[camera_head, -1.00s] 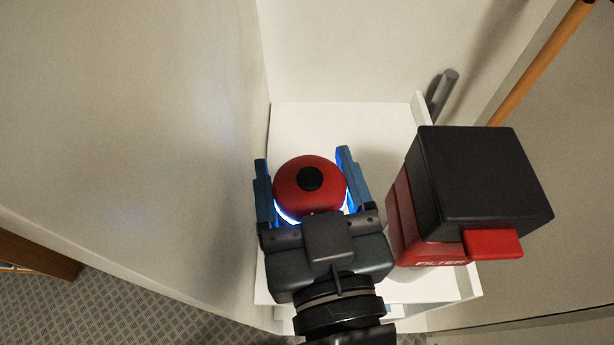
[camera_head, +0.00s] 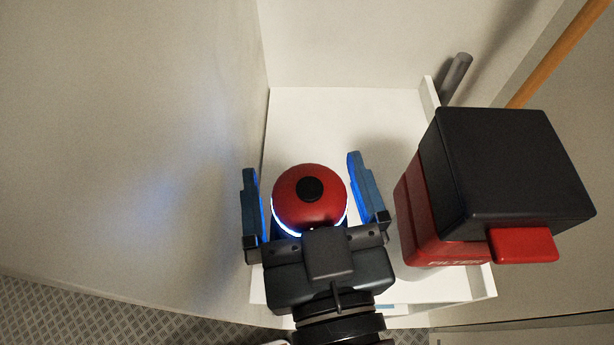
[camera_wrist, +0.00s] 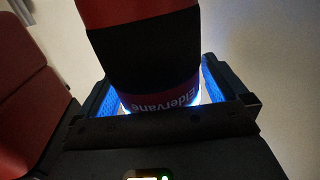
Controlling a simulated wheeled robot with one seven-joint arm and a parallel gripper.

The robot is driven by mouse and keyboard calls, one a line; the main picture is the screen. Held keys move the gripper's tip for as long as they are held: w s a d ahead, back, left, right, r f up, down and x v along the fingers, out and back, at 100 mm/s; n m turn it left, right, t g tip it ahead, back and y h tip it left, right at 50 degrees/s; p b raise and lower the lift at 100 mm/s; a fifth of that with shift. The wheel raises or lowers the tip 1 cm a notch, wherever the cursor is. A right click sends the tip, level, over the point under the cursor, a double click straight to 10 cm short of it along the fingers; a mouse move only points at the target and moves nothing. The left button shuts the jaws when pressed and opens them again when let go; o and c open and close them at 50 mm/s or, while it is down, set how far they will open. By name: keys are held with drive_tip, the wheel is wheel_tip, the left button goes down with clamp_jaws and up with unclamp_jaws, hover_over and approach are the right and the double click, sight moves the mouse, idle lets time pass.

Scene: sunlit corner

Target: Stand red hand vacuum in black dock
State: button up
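The red hand vacuum (camera_head: 328,212) shows from above as a round red top with a black centre, between my fingers. In the wrist view its red and black body (camera_wrist: 150,55) carries a band lettered "Eldervane". My gripper (camera_head: 302,164) is open, with one finger on each side of the vacuum. In the head view gaps show between both fingers and the vacuum. The vacuum looks upright, but its foot is hidden. I cannot make out the black dock, so I cannot tell whether the vacuum stands in it.
A large black-topped red unit lettered "FILTER" (camera_head: 430,222) stands close on the right. A white shelf surface (camera_head: 345,115) lies beneath, with free room behind the vacuum. A wall (camera_head: 130,130) rises close on the left. A grey rod (camera_head: 456,76) stands at the back right.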

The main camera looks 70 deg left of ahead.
drive_tip(key=shift+r, duration=0.2)
drive_tip(key=s+d+p, duration=0.1)
drive_tip(key=d, duration=1.1)
drive_tip(key=shift+r, duration=0.2)
